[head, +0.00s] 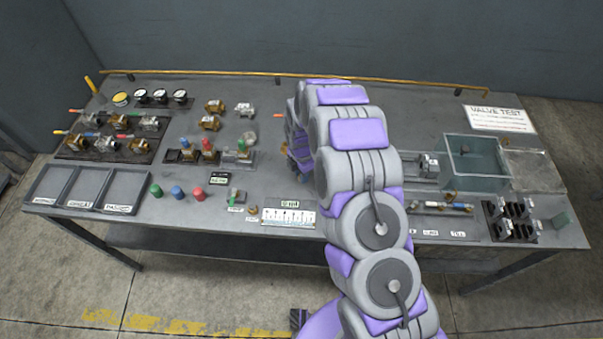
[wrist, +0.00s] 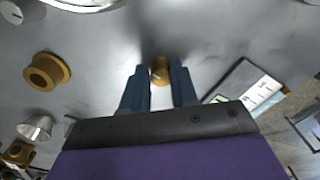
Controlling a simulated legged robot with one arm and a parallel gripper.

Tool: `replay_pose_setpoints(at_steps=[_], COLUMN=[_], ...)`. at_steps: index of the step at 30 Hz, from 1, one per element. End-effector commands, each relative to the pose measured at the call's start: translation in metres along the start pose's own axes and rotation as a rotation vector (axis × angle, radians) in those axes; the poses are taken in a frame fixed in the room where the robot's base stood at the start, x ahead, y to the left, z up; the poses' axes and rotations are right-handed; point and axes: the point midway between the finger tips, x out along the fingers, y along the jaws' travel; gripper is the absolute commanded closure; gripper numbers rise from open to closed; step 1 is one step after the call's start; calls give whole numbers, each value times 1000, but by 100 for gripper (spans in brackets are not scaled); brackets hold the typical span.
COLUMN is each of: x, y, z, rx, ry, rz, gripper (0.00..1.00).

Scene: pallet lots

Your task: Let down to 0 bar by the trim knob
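My gripper (wrist: 160,74) points down at the table, with its two blue fingers close together. A small brass knob (wrist: 160,70) fills the narrow gap between the fingertips, and they appear shut on it. In the head view my grey and purple arm covers the knob, and only part of my gripper (head: 300,155) shows beyond it. A small green display (head: 288,204) stands above a white scale card (head: 288,216) just left of my arm. The card also shows right of the fingers in the wrist view (wrist: 258,94). I cannot read the pressure.
A brass flanged piece (wrist: 46,71) and a metal cone (wrist: 35,128) stand apart from the fingers. Red, blue and green knobs (head: 177,192), valve blocks (head: 207,147) and trays (head: 50,183) are at left. A clear tank (head: 475,160) and black rack (head: 512,222) are at right.

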Motion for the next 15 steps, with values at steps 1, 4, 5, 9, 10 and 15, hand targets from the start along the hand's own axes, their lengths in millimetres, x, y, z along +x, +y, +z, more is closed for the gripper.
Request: replay_pose_setpoints(at_steps=[1, 4, 5, 9, 10, 15], x=[-2, -2, -1, -1, -1, -2], y=[3, 2, 1, 0, 0, -1], z=[1, 0, 0, 0, 0, 0], rx=[0, 0, 0, 1, 1, 1], ry=[-3, -2, -2, -1, 0, 1], rz=[8, 5, 5, 2, 2, 0], gripper=[69, 60, 57, 49, 49, 49])
